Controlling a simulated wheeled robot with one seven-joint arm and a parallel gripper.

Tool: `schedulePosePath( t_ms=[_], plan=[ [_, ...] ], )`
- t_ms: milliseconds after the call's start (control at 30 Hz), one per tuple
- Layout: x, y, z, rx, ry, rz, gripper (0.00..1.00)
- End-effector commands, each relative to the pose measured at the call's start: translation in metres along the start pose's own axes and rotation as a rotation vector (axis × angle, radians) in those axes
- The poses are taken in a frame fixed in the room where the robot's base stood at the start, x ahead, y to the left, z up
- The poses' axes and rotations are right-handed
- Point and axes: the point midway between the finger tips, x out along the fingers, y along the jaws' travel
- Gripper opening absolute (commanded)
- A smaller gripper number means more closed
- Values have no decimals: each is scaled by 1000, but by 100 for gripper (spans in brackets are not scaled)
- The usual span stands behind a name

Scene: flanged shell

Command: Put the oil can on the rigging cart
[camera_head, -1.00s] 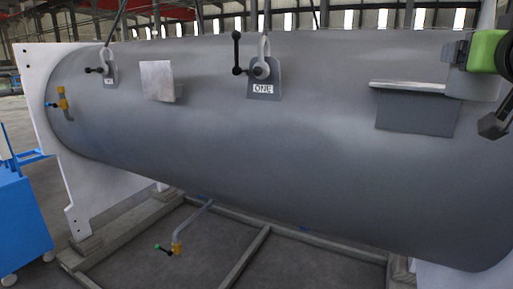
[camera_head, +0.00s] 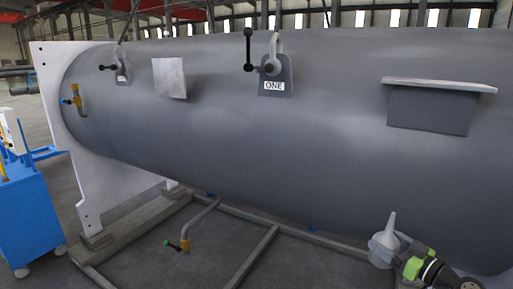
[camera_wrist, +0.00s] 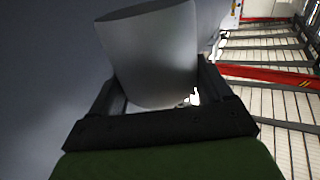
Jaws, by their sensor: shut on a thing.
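The oil can (camera_head: 383,248), light grey with a cone-shaped spout, is at the lower right of the head view, in front of the shell. My gripper (camera_head: 392,255) is shut on it and holds it in the air, with the spout pointing up and slightly tilted. In the wrist view the can's grey body (camera_wrist: 155,55) stands between the two dark fingers (camera_wrist: 155,103). The blue cart (camera_head: 32,220) at the left edge, on pale wheels, appears to be the rigging cart; its left part is cut off.
The big grey flanged shell (camera_head: 230,140) fills the middle, with a white end plate (camera_head: 52,80), lugs, a bracket (camera_head: 430,105) and a drain pipe (camera_head: 200,218) below. Floor beams (camera_head: 250,258) lie under it. Grey floor shows between the cart and the frame.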

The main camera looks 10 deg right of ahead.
Motion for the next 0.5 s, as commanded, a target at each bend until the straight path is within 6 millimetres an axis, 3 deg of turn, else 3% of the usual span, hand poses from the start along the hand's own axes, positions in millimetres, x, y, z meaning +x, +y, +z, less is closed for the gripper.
schedulePosePath(
  t_ms=[33,100,233,400,500],
  plan=[
    [11,-19,29,14,6,-69,41],
    [23,-49,65,14,4,-164,41],
    [42,-118,120,15,3,-332,41],
    [54,-219,160,13,0,-507,41],
    [54,-266,167,8,-1,-567,41]
  ],
)
